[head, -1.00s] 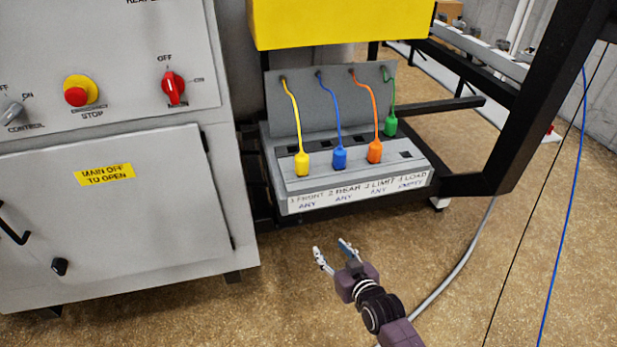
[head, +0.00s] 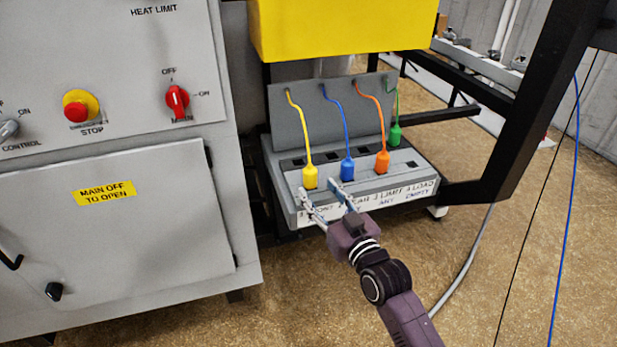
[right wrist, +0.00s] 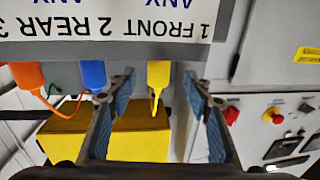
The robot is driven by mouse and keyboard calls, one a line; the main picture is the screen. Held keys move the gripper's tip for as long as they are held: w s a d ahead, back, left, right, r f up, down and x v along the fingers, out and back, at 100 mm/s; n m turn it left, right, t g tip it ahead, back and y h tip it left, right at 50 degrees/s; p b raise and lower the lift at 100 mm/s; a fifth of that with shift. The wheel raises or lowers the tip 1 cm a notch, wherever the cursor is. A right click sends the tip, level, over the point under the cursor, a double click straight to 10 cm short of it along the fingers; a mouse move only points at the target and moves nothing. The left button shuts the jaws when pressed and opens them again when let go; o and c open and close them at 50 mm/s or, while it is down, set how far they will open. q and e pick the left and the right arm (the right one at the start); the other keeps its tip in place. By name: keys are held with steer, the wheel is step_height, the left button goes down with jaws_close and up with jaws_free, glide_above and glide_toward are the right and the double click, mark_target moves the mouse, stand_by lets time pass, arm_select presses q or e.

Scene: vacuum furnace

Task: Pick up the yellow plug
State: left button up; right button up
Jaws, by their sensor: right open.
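The yellow plug (head: 310,176) stands in the leftmost slot of the grey socket box (head: 292,200), with a yellow cord rising to the back panel. My right gripper (head: 319,190) is open and empty at the box's front edge, just in front of the yellow plug. In the right wrist view, which is upside down, the yellow plug (right wrist: 158,73) shows between the two spread fingers of the right gripper (right wrist: 158,84). I see no contact with it. My left gripper is not in view.
A blue plug (head: 347,168), an orange plug (head: 382,161) and a green plug (head: 395,135) stand to the right. A grey cabinet (head: 120,235) with a red switch (head: 177,98) is on the left. A yellow block (head: 345,28) hangs above; a black frame post (head: 535,110) stands right.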

mark_target(313, 181)
steer(key=shift+w+a+r, duration=0.25)
steer(key=shift+w+a, duration=0.1)
steer(key=shift+w, duration=0.25)
steer(key=x, duration=0.4)
steer(key=shift+w+p, duration=0.35)
steer(key=shift+w, duration=0.1)
jaws_close()
